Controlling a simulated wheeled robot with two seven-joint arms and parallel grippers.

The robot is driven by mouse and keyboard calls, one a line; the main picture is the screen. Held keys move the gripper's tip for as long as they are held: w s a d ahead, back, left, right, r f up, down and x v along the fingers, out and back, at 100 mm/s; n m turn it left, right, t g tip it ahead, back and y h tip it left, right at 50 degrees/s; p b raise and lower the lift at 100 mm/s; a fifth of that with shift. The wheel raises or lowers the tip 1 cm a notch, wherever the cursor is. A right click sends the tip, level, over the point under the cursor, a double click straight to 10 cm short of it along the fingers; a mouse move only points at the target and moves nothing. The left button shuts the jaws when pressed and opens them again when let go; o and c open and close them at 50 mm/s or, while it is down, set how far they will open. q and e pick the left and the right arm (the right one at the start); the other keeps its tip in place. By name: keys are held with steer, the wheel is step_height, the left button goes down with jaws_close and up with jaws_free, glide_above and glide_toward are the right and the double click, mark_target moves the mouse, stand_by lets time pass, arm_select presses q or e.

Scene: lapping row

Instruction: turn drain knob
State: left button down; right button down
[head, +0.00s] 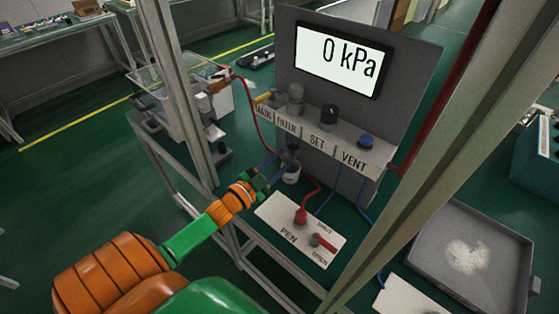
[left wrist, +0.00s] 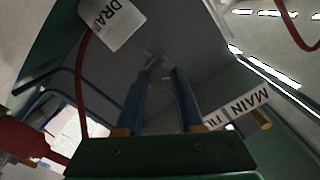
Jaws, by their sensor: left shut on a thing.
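My left gripper (head: 283,165) reaches in from the left to the underside of the panel's front ledge, below the FILTER label. Its two blue fingers also show in the left wrist view (left wrist: 164,68), nearly parallel. They are shut on the small grey drain knob (left wrist: 155,62), which is mostly hidden by the fingertips. A white piece marked DRAIN (left wrist: 112,20) shows at the upper left in the left wrist view. My right gripper is not in view.
The grey panel's display (head: 343,59) reads 0 kPa. A black SET knob (head: 329,113) and blue VENT knob (head: 366,141) sit on the ledge. A PEN plate (head: 285,232) with red fittings lies below. Metal frame posts (head: 178,85) stand close to my arm. A grey tray (head: 440,285) is at right.

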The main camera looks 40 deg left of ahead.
arm_select(q)
steer(key=m, duration=0.5)
steer(key=shift+m, duration=0.3)
steer(key=shift+r+m+b, duration=0.1)
steer(key=shift+m+b, duration=0.25)
steer(key=shift+m, duration=2.25)
steer(key=c, duration=0.5)
jaws_free()
steer(key=shift+w+a, duration=0.1)
steer(key=s, duration=0.7)
steer(key=shift+a+b, duration=0.25)
steer(key=shift+b, duration=0.1)
steer(key=shift+s, duration=0.1)
